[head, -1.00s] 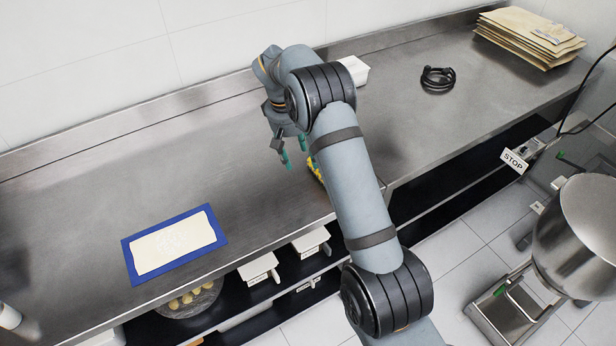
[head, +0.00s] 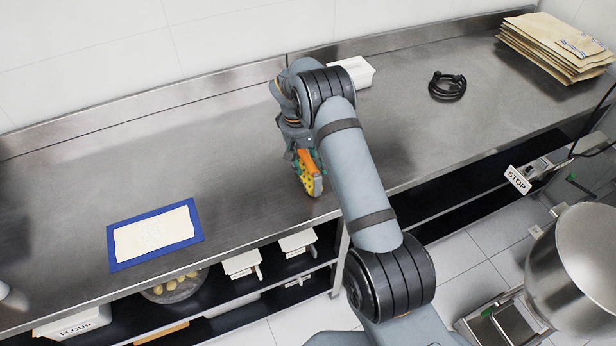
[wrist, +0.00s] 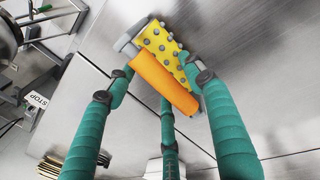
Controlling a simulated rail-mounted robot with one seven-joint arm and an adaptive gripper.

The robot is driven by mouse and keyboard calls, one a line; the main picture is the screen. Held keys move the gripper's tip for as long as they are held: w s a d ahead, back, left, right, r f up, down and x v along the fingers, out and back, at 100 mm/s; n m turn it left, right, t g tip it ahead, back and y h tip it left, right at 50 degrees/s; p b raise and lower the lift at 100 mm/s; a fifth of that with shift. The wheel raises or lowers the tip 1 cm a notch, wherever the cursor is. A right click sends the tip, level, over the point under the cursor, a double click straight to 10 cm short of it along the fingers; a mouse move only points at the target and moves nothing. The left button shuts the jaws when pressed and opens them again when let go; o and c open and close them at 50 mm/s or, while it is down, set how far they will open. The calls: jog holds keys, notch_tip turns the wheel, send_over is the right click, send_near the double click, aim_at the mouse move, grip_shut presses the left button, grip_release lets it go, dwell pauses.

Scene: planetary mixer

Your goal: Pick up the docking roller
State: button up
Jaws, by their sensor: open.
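The docking roller (head: 311,184) lies on the steel counter near its front edge. It has a yellow studded drum and an orange handle. In the wrist view the docking roller (wrist: 165,65) shows large, its orange handle nearest the fingers. My gripper (wrist: 158,78) is open, with teal fingers on both sides of the roller and a third finger below the handle. I cannot tell whether any finger touches it. In the head view my gripper (head: 303,160) is right at the roller and partly hides it.
A blue-edged mat (head: 112,247) with a pale sheet lies to the left. A mixer bowl (head: 575,265) is at the right. The counter's middle left is clear.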

jog(key=shift+c, duration=0.7)
jog(key=c, duration=1.1)
grip_shut()
